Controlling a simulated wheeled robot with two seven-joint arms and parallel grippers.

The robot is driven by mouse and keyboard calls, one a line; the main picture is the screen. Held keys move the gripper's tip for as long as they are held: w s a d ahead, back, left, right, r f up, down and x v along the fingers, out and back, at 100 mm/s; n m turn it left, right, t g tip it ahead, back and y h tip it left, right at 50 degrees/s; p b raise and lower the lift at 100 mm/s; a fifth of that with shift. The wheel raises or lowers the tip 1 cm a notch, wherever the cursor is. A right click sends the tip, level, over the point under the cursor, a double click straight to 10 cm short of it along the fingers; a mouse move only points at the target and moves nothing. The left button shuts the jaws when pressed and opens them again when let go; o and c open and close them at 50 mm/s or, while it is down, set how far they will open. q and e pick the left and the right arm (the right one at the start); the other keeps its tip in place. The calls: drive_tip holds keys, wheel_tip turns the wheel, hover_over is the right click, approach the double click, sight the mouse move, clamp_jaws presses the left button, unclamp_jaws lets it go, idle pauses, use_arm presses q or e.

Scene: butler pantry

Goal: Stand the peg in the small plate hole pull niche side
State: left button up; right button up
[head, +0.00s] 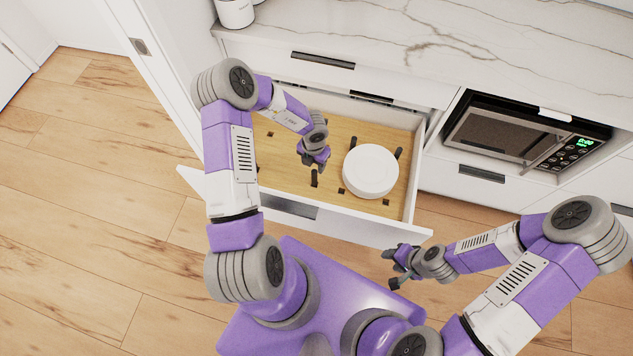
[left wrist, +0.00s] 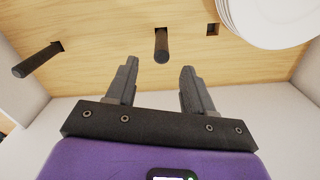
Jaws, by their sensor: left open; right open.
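The open drawer has a wooden peg board (head: 290,180) as its floor, with dark square holes. A dark peg (head: 315,178) stands upright in the board just in front of my left gripper (head: 315,160). In the left wrist view this peg (left wrist: 161,45) shows beyond and between the open fingertips (left wrist: 160,72), which do not grip it. Another dark peg (left wrist: 38,60) stands to the left there. An empty-looking hole (left wrist: 212,29) lies by the plates. My right gripper (head: 390,269) is open and empty, outside the drawer front.
A stack of white plates (head: 370,171) sits on the board at right, with dark pegs (head: 399,153) beside it. The white drawer front (head: 350,225) rises near my base. A marble counter (head: 440,45) and a microwave (head: 520,130) are behind and right.

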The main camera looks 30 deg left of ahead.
sight(314, 171)
use_arm(q)
drive_tip(key=shift+w+f+b, duration=0.15)
drive_tip(key=shift+f+b, duration=0.2)
drive_tip(key=shift+f, duration=0.5)
wheel_tip(314, 171, down, 7)
drive_tip(key=b, duration=0.3)
drive_tip(key=shift+d+r+b, duration=0.1)
drive_tip(key=shift+r+b, duration=0.1)
drive_tip(key=shift+b, duration=0.1)
drive_tip(key=shift+r, duration=0.1)
drive_tip(key=shift+c, duration=0.3)
clamp_jaws()
